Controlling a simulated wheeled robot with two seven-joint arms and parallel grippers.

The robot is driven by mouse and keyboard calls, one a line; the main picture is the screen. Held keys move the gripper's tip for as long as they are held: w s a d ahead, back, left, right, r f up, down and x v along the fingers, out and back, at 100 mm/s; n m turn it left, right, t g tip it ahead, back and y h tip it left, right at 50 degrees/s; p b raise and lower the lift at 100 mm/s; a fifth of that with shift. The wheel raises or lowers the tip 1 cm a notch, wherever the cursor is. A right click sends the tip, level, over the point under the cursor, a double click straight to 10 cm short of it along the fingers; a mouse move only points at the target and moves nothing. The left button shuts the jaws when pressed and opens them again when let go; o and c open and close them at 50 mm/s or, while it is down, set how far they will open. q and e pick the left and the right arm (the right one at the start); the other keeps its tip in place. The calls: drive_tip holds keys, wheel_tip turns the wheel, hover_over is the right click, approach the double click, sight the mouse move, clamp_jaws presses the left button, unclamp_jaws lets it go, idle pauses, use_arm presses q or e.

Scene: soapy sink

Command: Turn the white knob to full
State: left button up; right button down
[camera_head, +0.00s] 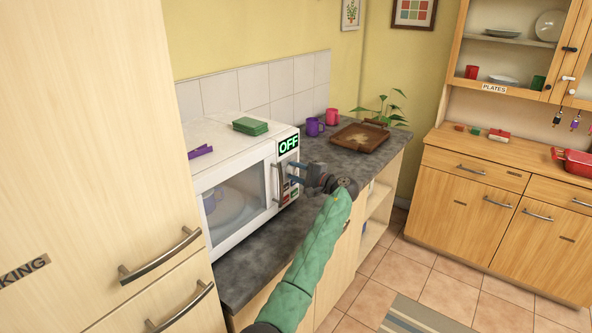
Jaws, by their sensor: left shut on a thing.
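The white microwave (232,152) stands on the dark counter, with its door shut. Its display (289,144) reads OFF in green. My left gripper (294,179) is at the microwave's control panel, just below the display, and comes at it from the right. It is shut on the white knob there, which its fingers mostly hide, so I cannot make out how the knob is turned. Small buttons (290,194) show below the gripper. My right gripper is not in view.
Purple (314,127) and pink (332,116) mugs, a brown tray (359,137) and a plant (383,111) stand behind on the counter. A tall cabinet (90,130) fills the left.

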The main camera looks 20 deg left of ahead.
use_arm(q)
drive_tip(key=m+p, duration=0.1)
drive_tip(key=m, duration=0.1)
drive_tip(key=m+p, duration=0.1)
drive_tip(key=m, duration=0.1)
drive_tip(key=shift+r+m+p, duration=0.2)
drive_tip(key=shift+m+p, duration=0.1)
drive_tip(key=shift+p, duration=0.1)
drive_tip(key=shift+f+m+p, duration=0.1)
drive_tip(key=shift+m+p, duration=0.3)
drive_tip(key=shift+m, duration=0.3)
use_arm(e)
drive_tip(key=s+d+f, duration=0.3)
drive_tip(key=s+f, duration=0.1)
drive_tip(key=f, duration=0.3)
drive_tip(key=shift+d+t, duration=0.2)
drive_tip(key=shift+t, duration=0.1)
use_arm(q)
drive_tip(key=o, duration=1)
drive_tip(key=shift+w, duration=0.1)
drive_tip(key=shift+c, duration=0.2)
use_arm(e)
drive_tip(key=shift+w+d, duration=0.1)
use_arm(q)
drive_tip(key=shift+d, duration=0.1)
